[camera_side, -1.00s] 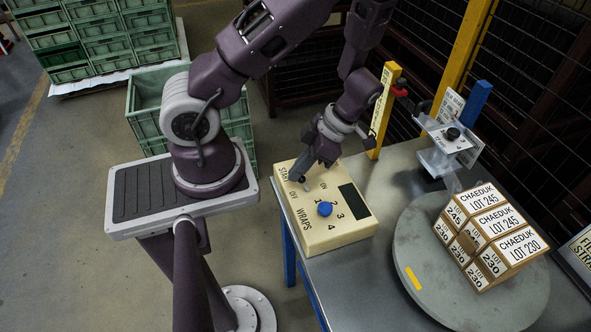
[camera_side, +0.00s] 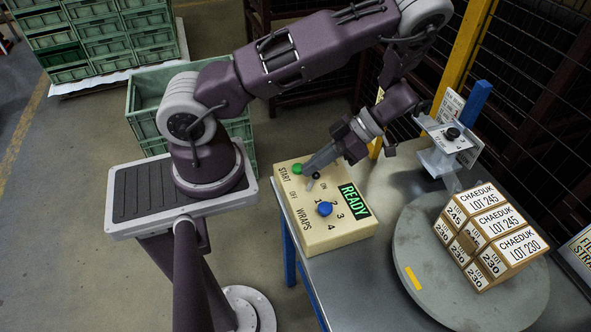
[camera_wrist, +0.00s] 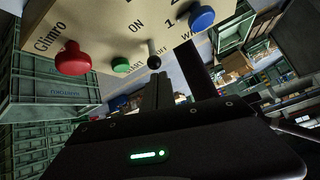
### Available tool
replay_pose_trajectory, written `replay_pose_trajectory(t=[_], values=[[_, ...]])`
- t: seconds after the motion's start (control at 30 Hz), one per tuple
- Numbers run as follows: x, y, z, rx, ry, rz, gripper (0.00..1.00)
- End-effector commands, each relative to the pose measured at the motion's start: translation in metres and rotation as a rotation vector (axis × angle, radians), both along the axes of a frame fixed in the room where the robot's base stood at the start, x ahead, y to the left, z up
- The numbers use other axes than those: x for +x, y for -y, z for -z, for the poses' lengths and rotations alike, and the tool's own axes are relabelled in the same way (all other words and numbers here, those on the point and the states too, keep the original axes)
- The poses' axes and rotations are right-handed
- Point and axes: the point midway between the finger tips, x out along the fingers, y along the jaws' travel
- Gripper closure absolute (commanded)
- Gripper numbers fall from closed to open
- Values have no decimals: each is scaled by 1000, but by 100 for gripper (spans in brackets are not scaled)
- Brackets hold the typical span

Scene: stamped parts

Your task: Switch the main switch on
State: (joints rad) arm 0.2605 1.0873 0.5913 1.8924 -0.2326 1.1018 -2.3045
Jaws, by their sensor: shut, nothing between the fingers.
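The main switch (camera_side: 316,175) is a small lever with a black ball end on the beige control box (camera_side: 330,236). Its ball leans toward the ON label, away from OFF. The box's display reads READY in lit green. My gripper (camera_side: 307,169) is shut and empty, with its fingertips just above the panel between the green START button (camera_side: 298,169) and the switch. In the wrist view the switch's black ball (camera_wrist: 154,62) stands just beyond the shut fingers; I cannot tell whether they touch it.
A blue WRAPS dial (camera_side: 324,209) sits near the switch. The wrist view also shows a red button (camera_wrist: 73,59). A grey turntable (camera_side: 420,275) with stacked cartons (camera_side: 490,235) stands to the right. A wire fence and yellow post (camera_side: 467,50) stand behind.

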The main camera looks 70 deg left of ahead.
Motion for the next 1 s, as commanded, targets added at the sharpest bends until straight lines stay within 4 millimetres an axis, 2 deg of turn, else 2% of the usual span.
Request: replay_pose_trajectory(t=[0.43,0.73,0.87,1.0], values=[[-15,0,5,-1,0,-1,100],[-16,0,5,0,1,0,100],[-24,-4,-5,1,0,-2,100],[-38,-13,-26,0,3,0,100]])
